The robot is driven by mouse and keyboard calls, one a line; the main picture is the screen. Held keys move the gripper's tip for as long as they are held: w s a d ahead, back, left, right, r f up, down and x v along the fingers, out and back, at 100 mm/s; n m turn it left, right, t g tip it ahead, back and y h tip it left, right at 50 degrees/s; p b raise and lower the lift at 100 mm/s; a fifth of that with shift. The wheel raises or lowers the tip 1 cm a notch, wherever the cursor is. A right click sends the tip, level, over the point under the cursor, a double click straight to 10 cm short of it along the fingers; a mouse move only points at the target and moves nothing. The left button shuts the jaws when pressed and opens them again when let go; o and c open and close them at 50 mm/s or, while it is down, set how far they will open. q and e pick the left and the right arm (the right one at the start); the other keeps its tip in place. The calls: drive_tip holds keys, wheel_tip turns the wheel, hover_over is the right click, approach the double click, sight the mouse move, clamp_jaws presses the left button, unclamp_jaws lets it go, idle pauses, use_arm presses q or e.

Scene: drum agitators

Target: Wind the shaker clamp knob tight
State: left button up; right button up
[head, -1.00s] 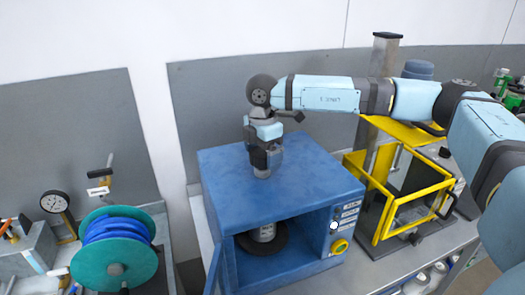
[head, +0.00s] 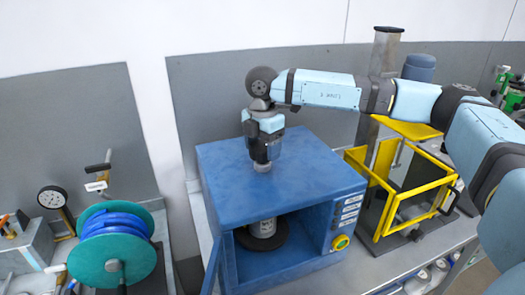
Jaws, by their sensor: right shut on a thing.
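A blue box-shaped shaker (head: 290,180) stands on the bench with its front open. Inside it a grey can (head: 262,229) sits on a dark round base. My right gripper (head: 262,163) points straight down over the top of the shaker. It is shut on a small grey knob (head: 262,168) at the shaker's top, mostly hidden by the fingers. My left gripper is not in view.
A yellow-framed guard (head: 384,207) with a grey column stands right of the shaker. A teal reel with blue hose (head: 113,245) and a dial gauge (head: 52,197) are at left. Grey panels stand behind the bench.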

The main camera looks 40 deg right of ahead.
drive_tip(key=n+b, duration=0.1)
drive_tip(key=n, duration=0.1)
drive_tip(key=n+b, duration=0.1)
drive_tip(key=shift+f+n+b, duration=0.25)
drive_tip(key=shift+n+b, duration=0.05)
drive_tip(key=shift+n, duration=0.1)
drive_tip(key=n+b, duration=0.2)
drive_tip(key=n, duration=0.1)
drive_tip(key=shift+r+n, duration=0.1)
drive_tip(key=shift+n, duration=0.2)
drive_tip(key=n+b, duration=0.2)
drive_tip(key=n, duration=0.4)
drive_tip(key=shift+b, duration=0.4)
drive_tip(key=n, duration=0.3)
drive_tip(key=shift+r+b, duration=0.1)
drive_tip(key=shift+b, duration=0.3)
drive_tip(key=n+b, duration=0.1)
drive_tip(key=n, duration=0.2)
drive_tip(key=shift+n, duration=0.3)
drive_tip(key=n, duration=0.3)
drive_tip(key=shift+n+b, duration=0.3)
drive_tip(key=shift+b, duration=0.05)
drive_tip(key=shift+n+b, duration=0.3)
drive_tip(key=shift+n, duration=1.7)
drive_tip(key=shift+r, duration=0.1)
